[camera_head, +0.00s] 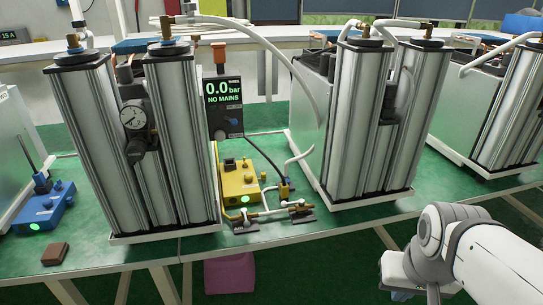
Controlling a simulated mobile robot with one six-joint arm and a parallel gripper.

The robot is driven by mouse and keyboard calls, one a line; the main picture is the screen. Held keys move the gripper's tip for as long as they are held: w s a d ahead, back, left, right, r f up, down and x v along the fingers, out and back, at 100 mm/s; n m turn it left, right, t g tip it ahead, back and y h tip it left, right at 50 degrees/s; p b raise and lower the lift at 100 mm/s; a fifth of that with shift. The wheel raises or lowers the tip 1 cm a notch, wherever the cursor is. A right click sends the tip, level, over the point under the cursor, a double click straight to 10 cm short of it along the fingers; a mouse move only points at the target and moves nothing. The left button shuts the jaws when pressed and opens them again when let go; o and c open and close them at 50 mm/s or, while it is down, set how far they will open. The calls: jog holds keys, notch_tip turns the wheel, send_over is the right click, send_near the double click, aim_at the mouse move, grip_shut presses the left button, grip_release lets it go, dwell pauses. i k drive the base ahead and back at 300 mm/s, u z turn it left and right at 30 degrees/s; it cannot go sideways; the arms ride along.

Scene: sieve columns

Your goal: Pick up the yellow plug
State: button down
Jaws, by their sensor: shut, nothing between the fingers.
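A small yellow piece (284,188), which looks like the yellow plug, sits on the green bench between two column units. My gripper (402,290) is at the lower right, in front of the bench edge and well apart from the yellow piece. It is shut and empty; its lower part is hard to make out.
Tall silver column units (135,145) and (375,120) flank the gap. A black display (223,92) reads 0.0 bar, NO MAINS. Pipe fittings (270,212) lie along the front of the gap. A blue box (45,210) and brown block (55,254) are at left.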

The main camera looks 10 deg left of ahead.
aim_at(284, 189)
jog(key=u, duration=0.4)
jog(key=i, duration=1.4)
jog(key=u, duration=0.5)
